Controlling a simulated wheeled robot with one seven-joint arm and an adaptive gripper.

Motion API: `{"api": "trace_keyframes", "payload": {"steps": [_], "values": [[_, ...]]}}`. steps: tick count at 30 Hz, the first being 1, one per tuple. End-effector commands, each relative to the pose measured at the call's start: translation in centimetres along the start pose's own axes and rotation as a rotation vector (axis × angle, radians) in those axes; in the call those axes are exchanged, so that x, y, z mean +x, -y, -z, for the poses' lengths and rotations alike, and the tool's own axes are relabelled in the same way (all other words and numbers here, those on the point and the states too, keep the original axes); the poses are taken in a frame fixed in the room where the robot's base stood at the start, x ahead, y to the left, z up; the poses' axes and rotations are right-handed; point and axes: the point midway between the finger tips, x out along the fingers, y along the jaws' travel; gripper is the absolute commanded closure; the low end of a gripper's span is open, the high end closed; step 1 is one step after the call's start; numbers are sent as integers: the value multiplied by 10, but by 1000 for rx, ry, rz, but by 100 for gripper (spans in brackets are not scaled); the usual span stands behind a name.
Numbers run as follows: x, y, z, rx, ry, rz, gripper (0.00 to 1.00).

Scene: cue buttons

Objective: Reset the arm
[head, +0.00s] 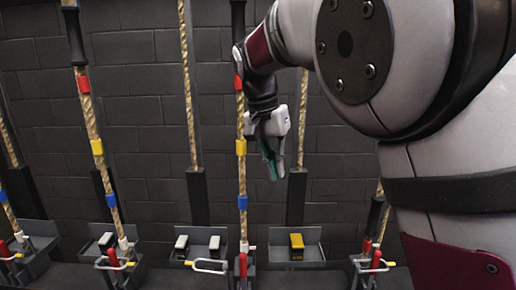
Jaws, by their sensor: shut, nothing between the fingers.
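My gripper (273,172) hangs from my arm near the middle of the head view, pointing down. Its fingers are together with nothing between them. It is in the air, in front of the dark wall and just right of the middle banded rope (241,182); I cannot tell how far apart they are in depth. A yellow block-like button (296,242) stands in a grey box below and right of my gripper. White buttons (181,243) (214,243) stand in the box left of the middle rope.
Ropes with red, yellow and blue bands (97,147) hang along the dark brick wall (140,100). Red-handled levers (114,257) (375,258) and white bars (211,266) line the bottom. My arm hides much of the right side.

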Motion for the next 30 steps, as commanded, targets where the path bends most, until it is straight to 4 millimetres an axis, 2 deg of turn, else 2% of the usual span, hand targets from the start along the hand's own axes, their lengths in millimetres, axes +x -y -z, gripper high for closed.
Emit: {"api": "trace_keyframes", "payload": {"steps": [1,6,11,15,20,24,30], "values": [[-5,-23,-2,-6,14,31,100],[-12,-82,-19,-64,36,119,100],[-15,-132,-46,-123,27,194,100],[-13,-170,-77,-178,-3,247,100],[-6,-207,-117,-244,-57,288,100],[8,-233,-155,-299,-114,303,100],[33,-257,-201,-368,-195,292,100]]}}
